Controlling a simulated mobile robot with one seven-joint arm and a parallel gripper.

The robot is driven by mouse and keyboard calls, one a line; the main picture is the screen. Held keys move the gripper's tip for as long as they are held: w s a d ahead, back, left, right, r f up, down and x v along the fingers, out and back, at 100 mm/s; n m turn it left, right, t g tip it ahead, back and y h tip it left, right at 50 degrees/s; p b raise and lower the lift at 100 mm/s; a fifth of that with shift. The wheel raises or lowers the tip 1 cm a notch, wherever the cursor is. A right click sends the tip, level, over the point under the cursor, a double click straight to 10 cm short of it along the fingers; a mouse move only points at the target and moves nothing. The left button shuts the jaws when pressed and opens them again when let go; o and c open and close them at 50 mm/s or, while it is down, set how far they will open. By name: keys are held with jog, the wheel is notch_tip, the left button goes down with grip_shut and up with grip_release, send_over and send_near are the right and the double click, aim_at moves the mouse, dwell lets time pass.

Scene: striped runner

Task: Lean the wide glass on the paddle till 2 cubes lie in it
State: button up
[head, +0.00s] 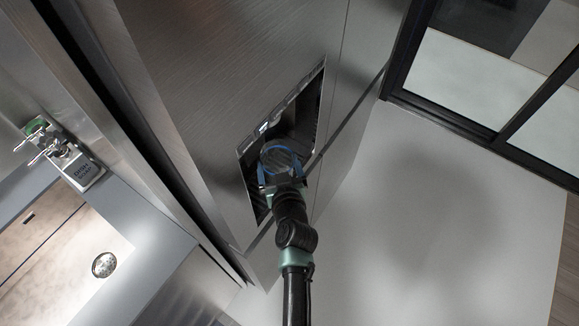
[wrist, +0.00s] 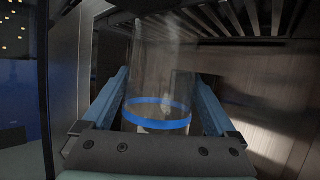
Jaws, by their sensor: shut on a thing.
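The wide glass (head: 283,152) is clear with a blue band, and sits inside the dark dispenser recess in the head view. It also shows in the wrist view (wrist: 160,68), with its blue band (wrist: 157,116) between the fingers. My gripper (head: 281,166) is shut on the glass, one blue finger on each side. In the wrist view the gripper's fingers (wrist: 157,80) flank its walls. I cannot make out the paddle clearly, nor whether the glass touches it. A pale patch shows low behind the band; I cannot tell whether it is a cube.
The recess (head: 313,112) is set in a brushed metal front (head: 235,60), with close walls around the glass. A slatted dark surface (wrist: 225,18) shows in the wrist view. Pale floor (head: 430,220) is clear at right.

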jog(key=shift+w+a, duration=0.5)
jog(key=shift+a, duration=0.15)
jog(key=shift+a+r, duration=0.1)
jog(key=shift+w+a, duration=0.1)
dwell(3.1)
jog(key=shift+d, duration=0.25)
jog(key=shift+s+d+b, duration=1.35)
jog(key=shift+d, duration=0.3)
jog(key=shift+s+d, duration=0.15)
